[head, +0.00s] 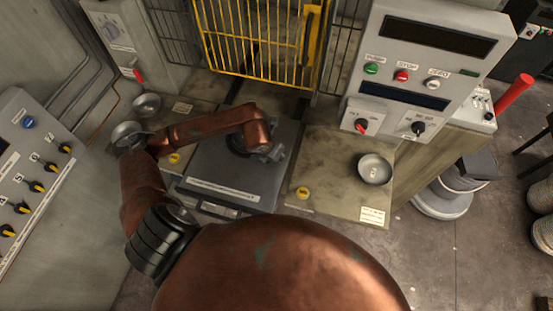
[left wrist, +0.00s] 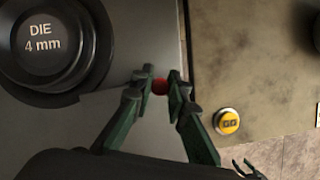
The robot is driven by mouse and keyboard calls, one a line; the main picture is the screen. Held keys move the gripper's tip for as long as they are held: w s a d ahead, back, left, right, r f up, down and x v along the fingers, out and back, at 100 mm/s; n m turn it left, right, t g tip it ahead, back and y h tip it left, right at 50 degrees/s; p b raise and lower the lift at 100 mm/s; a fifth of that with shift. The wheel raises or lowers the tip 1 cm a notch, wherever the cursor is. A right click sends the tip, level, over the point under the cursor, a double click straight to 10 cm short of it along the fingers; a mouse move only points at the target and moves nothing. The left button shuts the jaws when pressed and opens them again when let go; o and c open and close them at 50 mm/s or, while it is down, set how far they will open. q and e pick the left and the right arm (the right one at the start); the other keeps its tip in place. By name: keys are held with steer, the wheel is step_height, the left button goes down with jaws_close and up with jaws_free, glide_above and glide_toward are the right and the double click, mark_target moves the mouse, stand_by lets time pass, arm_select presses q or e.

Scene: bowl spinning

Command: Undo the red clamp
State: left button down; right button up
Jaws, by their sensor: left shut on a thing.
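The red clamp shows as a small round red knob (left wrist: 160,86) in the left wrist view, beside the dark round die marked 4 mm (left wrist: 45,42). My left gripper (left wrist: 158,84) is shut on this knob, one fingertip at each side of it. In the head view my left gripper (head: 273,153) is over the right part of the grey machine bed (head: 225,178); the knob is hidden there. Part of my right gripper (left wrist: 246,168) shows small at the lower right of the left wrist view, its fingers apart and nothing seen between them.
A metal bowl (head: 375,170) stands on the right worktop (head: 325,160), which has a yellow GO button (head: 302,193). Two more bowls (head: 146,105) (head: 126,134) are at the left. A yellow cage (head: 262,45) stands behind the bed, a control panel (head: 425,60) at the back right.

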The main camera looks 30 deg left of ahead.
arm_select(q)
steer(key=n, duration=0.1)
steer(key=n+y+b, duration=0.1)
steer(key=w+n+b, duration=0.1)
steer(key=shift+a+f+n, duration=0.1)
steer(key=shift+a+n, duration=0.15)
steer(key=shift+n, duration=0.05)
steer(key=shift+w+a+n+y+b, duration=0.2)
steer(key=shift+n+y+b, duration=0.2)
steer(key=shift+n, duration=0.3)
steer(key=shift+w+a+n+y+b, duration=0.1)
steer(key=shift+a+n+y+b, duration=0.2)
steer(key=shift+n, duration=0.4)
steer(key=shift+g, duration=0.4)
steer(key=c, duration=1.9)
jaws_free()
steer(key=shift+d, duration=0.1)
steer(key=v, duration=1.2)
steer(key=shift+s, duration=0.1)
